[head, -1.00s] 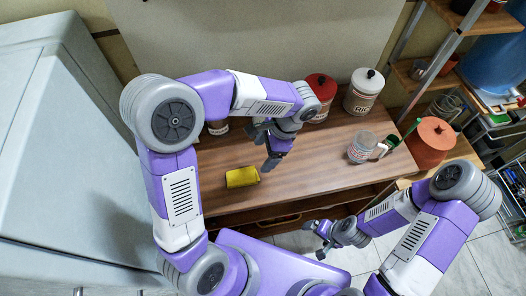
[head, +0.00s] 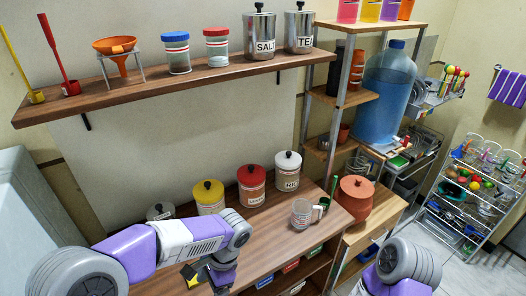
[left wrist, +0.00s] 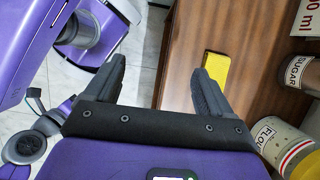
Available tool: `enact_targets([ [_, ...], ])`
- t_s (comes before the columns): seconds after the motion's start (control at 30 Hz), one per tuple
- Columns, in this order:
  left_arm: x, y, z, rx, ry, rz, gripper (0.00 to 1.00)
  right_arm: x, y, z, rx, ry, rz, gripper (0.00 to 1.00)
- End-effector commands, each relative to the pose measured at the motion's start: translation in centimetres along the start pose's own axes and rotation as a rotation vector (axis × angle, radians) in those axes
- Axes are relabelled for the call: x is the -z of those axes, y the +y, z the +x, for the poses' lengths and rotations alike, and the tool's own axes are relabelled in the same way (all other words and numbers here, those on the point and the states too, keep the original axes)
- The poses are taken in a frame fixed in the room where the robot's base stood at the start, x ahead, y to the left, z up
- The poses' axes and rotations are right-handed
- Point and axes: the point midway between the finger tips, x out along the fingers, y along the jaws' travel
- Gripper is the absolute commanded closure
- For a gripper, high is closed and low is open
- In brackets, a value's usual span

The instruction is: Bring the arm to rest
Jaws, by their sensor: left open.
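My left gripper (head: 222,278) is low at the bottom of the head view, in front of the wooden counter. In the left wrist view its two dark fingers (left wrist: 160,85) are spread apart with nothing between them. A yellow block (left wrist: 215,68) lies on the counter beyond the right-hand finger, apart from it. A bit of yellow (head: 190,274) shows beside the gripper in the head view. Of my right arm (head: 405,262) only a grey joint and a purple link show at the bottom right. I cannot make out its gripper.
Several lidded jars stand along the counter's back, including a red-lidded one (head: 251,186) and a white-lidded one (head: 288,171). A clear mug (head: 302,214) and a terracotta pot (head: 355,196) are to the right. A wall shelf (head: 180,87) hangs above.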

Motion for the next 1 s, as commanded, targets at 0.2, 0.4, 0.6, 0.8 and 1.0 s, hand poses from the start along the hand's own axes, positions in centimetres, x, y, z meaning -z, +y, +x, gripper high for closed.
enact_targets([
  [0.2,2.5,1.3,4.2,-0.105,0.085,-0.041,0.17,0.0,0.0,0.0,0.0,0.001,0.0,0.06],
  [0.4,5.2,3.2,8.4,-0.223,0.185,-0.121,0.17,0.0,0.0,0.0,0.0,0.001,0.0,0.06],
  [0.6,8.1,6.0,13.8,-0.389,0.312,-0.3,0.17,0.0,0.0,0.0,0.0,0.0,0.0,0.06],
  [0.8,10.3,8.8,19.7,-0.55,0.439,-0.634,0.17,0.0,0.0,0.0,0.0,0.0,0.0,0.06],
  [1.0,10.2,10.1,24.3,-0.602,0.499,-0.97,0.17,0.0,0.0,0.0,0.0,0.0,0.0,0.06],
])
